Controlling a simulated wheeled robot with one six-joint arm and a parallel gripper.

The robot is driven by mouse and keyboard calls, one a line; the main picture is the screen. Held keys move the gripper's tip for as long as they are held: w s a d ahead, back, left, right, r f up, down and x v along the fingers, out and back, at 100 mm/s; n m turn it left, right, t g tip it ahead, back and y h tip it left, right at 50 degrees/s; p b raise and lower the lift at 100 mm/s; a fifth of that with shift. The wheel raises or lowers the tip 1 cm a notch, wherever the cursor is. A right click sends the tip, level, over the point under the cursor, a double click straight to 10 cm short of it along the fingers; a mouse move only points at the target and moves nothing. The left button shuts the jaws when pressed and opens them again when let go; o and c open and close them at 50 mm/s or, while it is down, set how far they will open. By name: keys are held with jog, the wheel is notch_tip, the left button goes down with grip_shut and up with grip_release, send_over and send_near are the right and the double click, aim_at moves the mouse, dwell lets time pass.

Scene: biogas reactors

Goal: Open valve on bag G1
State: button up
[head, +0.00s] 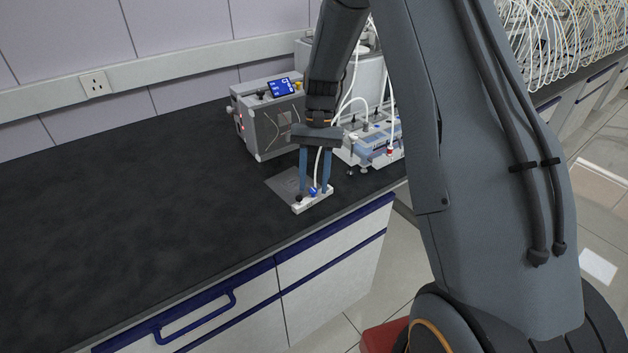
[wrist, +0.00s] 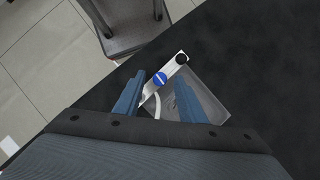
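A flat grey bag (head: 284,181) lies on the dark bench top near its front edge; I cannot read a G1 label. A white bar (head: 299,208) lies along its edge, with a small blue valve knob (head: 312,190) and a black round cap on it. The knob (wrist: 160,78) shows a pale line across its face in the wrist view. A white tube runs up from beside the knob. My gripper (head: 315,191) points down with its two blue fingers apart. In the wrist view my gripper (wrist: 159,76) has one fingertip on each side of the knob, with visible gaps.
A grey instrument box (head: 268,118) with a blue screen stands behind the bag. A tray-like unit (head: 372,140) with tubes and fittings sits to its right. The bench left of the bag is clear. A wall socket (head: 95,84) is at the back left.

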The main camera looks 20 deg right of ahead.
jog(key=b+v, duration=0.2)
jog(key=v, duration=0.5)
jog(key=shift+w+r, duration=0.15)
jog(key=shift+r, duration=0.2)
